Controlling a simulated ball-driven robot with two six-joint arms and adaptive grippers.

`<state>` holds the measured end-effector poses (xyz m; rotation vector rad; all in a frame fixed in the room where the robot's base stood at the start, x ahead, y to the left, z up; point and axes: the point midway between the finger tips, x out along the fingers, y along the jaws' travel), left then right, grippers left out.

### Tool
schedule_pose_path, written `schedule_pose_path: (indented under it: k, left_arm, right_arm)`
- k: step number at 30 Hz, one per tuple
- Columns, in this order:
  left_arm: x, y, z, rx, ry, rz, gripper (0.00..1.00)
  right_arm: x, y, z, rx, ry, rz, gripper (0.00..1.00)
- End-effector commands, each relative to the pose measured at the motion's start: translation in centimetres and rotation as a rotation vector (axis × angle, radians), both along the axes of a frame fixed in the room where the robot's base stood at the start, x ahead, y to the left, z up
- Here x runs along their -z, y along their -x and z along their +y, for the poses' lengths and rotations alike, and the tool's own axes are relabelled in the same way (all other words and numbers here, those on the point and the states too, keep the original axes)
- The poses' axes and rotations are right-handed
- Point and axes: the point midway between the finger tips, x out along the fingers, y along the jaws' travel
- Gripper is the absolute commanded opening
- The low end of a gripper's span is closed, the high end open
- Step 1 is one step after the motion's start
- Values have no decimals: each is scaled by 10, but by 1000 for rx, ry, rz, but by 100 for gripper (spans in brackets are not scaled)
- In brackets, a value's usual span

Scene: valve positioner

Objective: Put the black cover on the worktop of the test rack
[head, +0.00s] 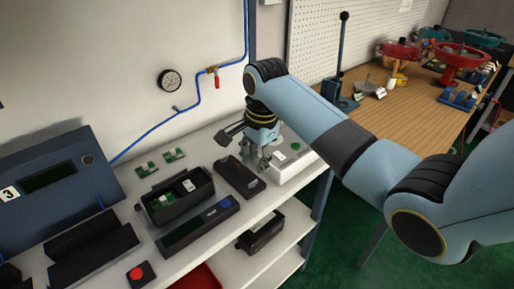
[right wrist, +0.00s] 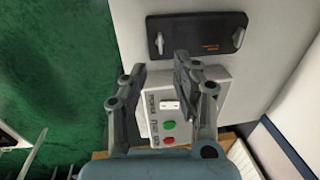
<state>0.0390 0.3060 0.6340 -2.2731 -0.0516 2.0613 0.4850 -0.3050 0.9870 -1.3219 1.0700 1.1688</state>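The black cover (head: 240,177) lies flat on the white worktop (head: 130,213) of the test rack, right of an open black housing (head: 177,195). In the right wrist view, the cover (right wrist: 205,36) shows a grey piece near each end and small orange marking. My right gripper (head: 258,158) is just beside the cover, at its far right side in the head view. In the right wrist view, my right gripper (right wrist: 160,68) has its fingers spread apart with nothing between them, and the cover is apart from the fingertips. My left gripper is not in view.
A white box with red and green buttons (right wrist: 168,118) stands close to the right gripper. A long black module with a blue knob (head: 198,228) lies in front of the housing. A blue unit (head: 55,185) stands at left. A wooden bench (head: 430,115) is at the right.

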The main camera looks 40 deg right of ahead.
Motion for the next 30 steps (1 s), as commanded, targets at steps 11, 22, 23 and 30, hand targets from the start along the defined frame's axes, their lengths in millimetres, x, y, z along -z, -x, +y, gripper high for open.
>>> schedule_pose_path:
  k: [11,22,23,30]
  left_arm:
    - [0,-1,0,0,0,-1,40]
    - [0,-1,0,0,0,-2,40]
    - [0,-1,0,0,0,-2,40]
    - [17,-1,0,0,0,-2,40]
  right_arm:
    - [-40,5,0,-1,0,0,29]
    - [-40,5,0,0,0,0,29]
    - [-40,5,0,0,0,0,29]
    - [-3,24,2,-1,-4,41,29]
